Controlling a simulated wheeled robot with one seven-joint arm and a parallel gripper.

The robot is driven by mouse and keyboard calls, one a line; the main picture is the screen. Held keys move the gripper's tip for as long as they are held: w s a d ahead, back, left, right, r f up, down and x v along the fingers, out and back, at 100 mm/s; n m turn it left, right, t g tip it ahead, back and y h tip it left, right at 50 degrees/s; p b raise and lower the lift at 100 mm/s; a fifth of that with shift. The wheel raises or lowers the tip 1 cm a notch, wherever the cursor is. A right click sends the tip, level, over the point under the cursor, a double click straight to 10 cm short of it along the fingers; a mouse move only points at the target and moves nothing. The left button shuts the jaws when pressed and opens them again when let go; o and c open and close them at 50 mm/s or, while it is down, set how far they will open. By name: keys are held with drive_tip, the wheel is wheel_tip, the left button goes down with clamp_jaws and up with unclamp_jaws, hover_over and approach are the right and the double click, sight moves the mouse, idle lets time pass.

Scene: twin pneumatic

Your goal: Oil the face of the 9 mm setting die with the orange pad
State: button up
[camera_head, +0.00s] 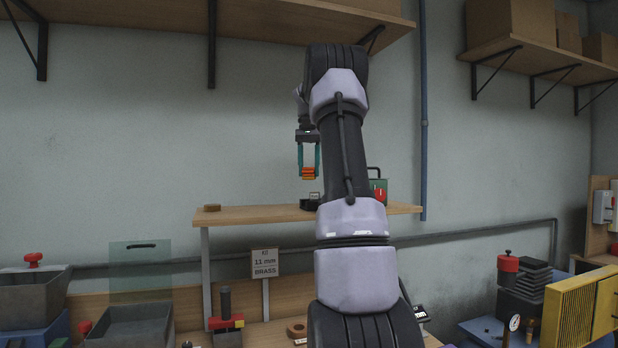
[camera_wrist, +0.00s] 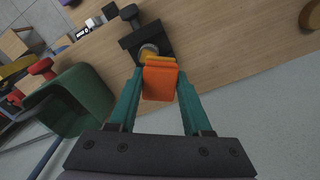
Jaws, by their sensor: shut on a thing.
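My gripper (camera_head: 309,172) has teal fingers and is shut on the orange pad (camera_head: 309,171), held above the wooden shelf. The wrist view shows the orange pad (camera_wrist: 159,82) between the fingertips, with a yellow-orange layer at its far end. Just beyond the pad, a dark block (camera_wrist: 131,38) with a pale round metal piece (camera_wrist: 149,50) sits on the shelf; I cannot read a size on it. The same dark block (camera_head: 309,204) shows below the pad in the head view. The pad appears apart from it in the head view. The 9 mm setting die is not clearly identifiable.
The shelf (camera_head: 250,214) also holds a green container (camera_head: 380,188), partly hidden by my arm, and a small brown piece (camera_head: 212,208) at its left end. A sign (camera_head: 265,263) reading "Kit 11 mm brass" stands below. Grey bins (camera_head: 130,327) are at lower left.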

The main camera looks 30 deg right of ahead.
drive_tip(key=shift+r, duration=1)
drive_tip(key=shift+r, duration=0.1)
drive_tip(key=shift+r, duration=1.4)
